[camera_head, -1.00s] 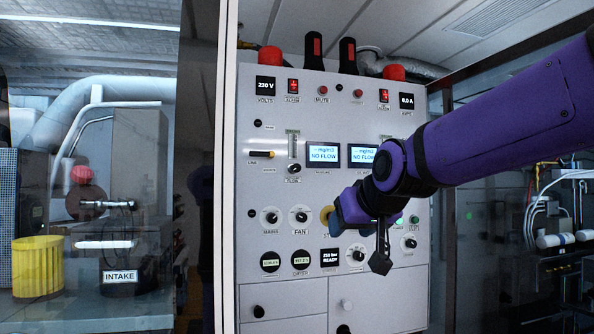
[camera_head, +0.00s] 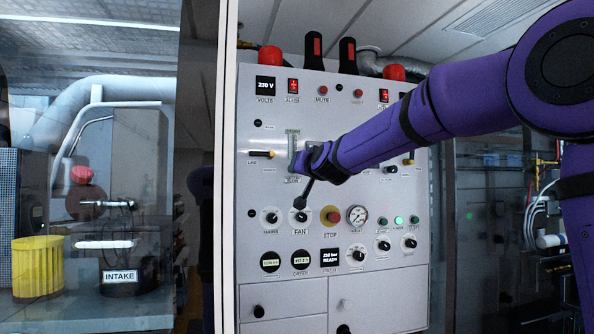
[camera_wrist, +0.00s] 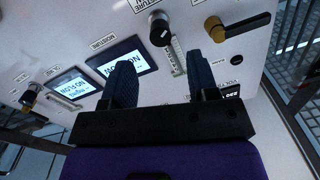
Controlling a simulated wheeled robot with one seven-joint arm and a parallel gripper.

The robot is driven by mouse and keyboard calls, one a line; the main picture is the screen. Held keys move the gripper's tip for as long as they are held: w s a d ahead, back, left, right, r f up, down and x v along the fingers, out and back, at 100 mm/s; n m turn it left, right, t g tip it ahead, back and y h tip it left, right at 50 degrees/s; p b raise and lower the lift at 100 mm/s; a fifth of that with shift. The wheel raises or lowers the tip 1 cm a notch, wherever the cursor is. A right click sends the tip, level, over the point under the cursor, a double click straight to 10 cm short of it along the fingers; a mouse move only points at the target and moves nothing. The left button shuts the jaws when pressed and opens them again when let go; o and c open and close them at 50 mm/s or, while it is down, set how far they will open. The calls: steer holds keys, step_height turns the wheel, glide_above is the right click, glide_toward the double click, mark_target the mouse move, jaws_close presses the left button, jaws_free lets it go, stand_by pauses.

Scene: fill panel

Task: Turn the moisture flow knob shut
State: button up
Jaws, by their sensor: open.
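The moisture flow knob (camera_wrist: 160,27) is a round black knob with a white mark, near the top of the wrist view, with an upside-down label beside it. My gripper (camera_wrist: 162,64) is open and empty, with its blue fingers spread apart. The knob shows beyond the gap between the fingertips, apart from them. In the head view my gripper (camera_head: 299,163) is in front of the panel's upper left part, just below the flow tube (camera_head: 293,142). It hides the knob there.
A lever with a yellow hub (camera_head: 262,154) lies left of my gripper; in the wrist view it shows as a brass-hubbed lever (camera_wrist: 240,25). Two NO FLOW displays (camera_wrist: 127,57) are close by. The fan knob (camera_head: 300,216) and red stop button (camera_head: 331,215) are below.

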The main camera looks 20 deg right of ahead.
steer(key=w, duration=0.7)
steer(key=shift+a, duration=0.15)
steer(key=c, duration=0.9)
